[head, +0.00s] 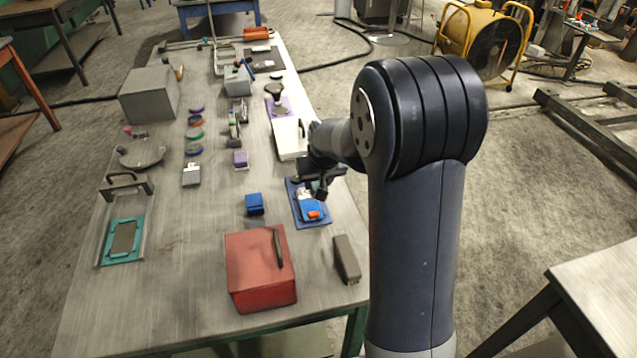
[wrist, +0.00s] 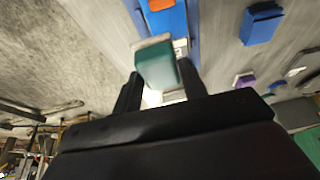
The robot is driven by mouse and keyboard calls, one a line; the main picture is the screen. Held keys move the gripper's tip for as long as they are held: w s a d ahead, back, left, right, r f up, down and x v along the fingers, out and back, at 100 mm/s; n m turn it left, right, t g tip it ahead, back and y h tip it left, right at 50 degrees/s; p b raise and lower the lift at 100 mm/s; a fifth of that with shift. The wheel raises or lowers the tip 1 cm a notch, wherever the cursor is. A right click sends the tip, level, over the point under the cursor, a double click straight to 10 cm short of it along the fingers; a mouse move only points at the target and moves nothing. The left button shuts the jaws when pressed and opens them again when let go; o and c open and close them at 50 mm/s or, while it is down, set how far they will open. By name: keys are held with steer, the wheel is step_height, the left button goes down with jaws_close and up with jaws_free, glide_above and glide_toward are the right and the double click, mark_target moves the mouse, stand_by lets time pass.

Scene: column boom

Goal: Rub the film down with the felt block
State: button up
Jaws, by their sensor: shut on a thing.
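My gripper (wrist: 160,88) is shut on a teal block with a pale grey felt-like face, the felt block (wrist: 156,65). In the head view my gripper (head: 320,187) hangs over the far right part of a dark blue board (head: 297,213). A bright blue piece (head: 310,209) with an orange part (head: 314,215) lies on that board, in front of the gripper. A whitish patch shows beside the block in the wrist view (wrist: 181,46); I cannot tell whether it is the film. The gripper hides part of the board, and I cannot tell whether the block touches anything.
A blue block (head: 255,204) lies left of the board. A red box (head: 260,268) and a dark grey block (head: 346,259) stand nearer. A white panel (head: 288,138) lies behind. A teal frame (head: 123,240) is at the left. The table between is mostly clear.

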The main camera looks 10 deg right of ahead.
steer(key=shift+r+p, duration=0.85)
steer(key=shift+r, duration=0.75)
